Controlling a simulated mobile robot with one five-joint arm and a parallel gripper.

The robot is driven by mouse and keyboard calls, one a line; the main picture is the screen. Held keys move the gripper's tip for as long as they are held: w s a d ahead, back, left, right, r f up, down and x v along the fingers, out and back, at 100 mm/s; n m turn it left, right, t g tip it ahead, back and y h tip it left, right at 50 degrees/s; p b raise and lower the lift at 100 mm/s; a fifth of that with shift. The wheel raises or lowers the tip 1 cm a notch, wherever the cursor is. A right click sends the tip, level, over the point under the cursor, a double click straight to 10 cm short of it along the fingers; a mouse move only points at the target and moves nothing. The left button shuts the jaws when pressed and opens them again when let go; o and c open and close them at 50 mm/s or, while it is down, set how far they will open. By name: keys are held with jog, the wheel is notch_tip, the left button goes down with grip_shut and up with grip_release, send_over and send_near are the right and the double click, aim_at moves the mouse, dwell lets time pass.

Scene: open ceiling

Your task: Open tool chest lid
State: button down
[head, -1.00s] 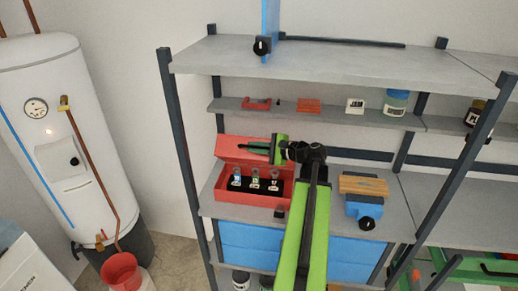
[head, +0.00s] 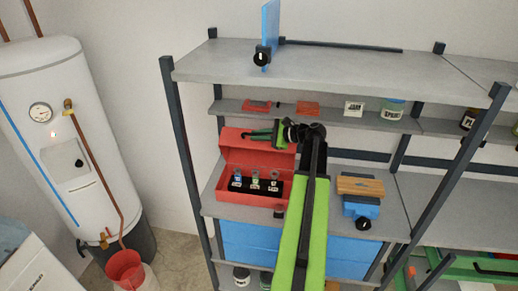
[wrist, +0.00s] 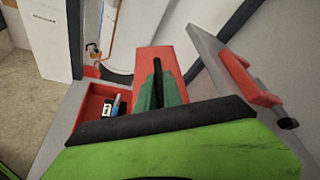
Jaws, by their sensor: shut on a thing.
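The red tool chest (head: 235,198) stands on the grey middle shelf with its lid (head: 236,154) raised and tilted back. Several small items with labels sit in the black insert (head: 262,190) inside it. My gripper (head: 262,135) is at the lid's upper edge, shut on the lid. In the wrist view the green gripper fingers (wrist: 159,88) lie against the red lid (wrist: 175,62), and the chest's open box (wrist: 90,108) shows to the left. The exact contact of the fingertips is hard to see.
A wooden block on a blue tool (head: 361,196) is on the same shelf, to the right of my arm. A narrow shelf (head: 300,115) above holds red items and jars, close behind my gripper. A white water heater (head: 75,140) stands at the left.

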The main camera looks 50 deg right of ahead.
jog(key=shift+m+g+y, duration=0.5)
jog(key=shift+m, duration=0.4)
jog(key=w+d, duration=0.1)
jog(key=d+p, duration=0.1)
jog(key=d, duration=0.1)
jog(key=w+d, duration=0.1)
jog(key=shift+w+d+r+p, duration=0.25)
jog(key=shift+w+r+p, duration=0.1)
jog(key=shift+r+p, duration=0.05)
jog(key=shift+w+d+r+m, duration=0.2)
jog(key=shift+d+m, duration=0.1)
jog(key=shift+d, duration=0.15)
jog(key=shift+w+d+r, duration=0.1)
jog(key=shift+w+d, duration=0.05)
jog(key=c, duration=1.4)
grip_release()
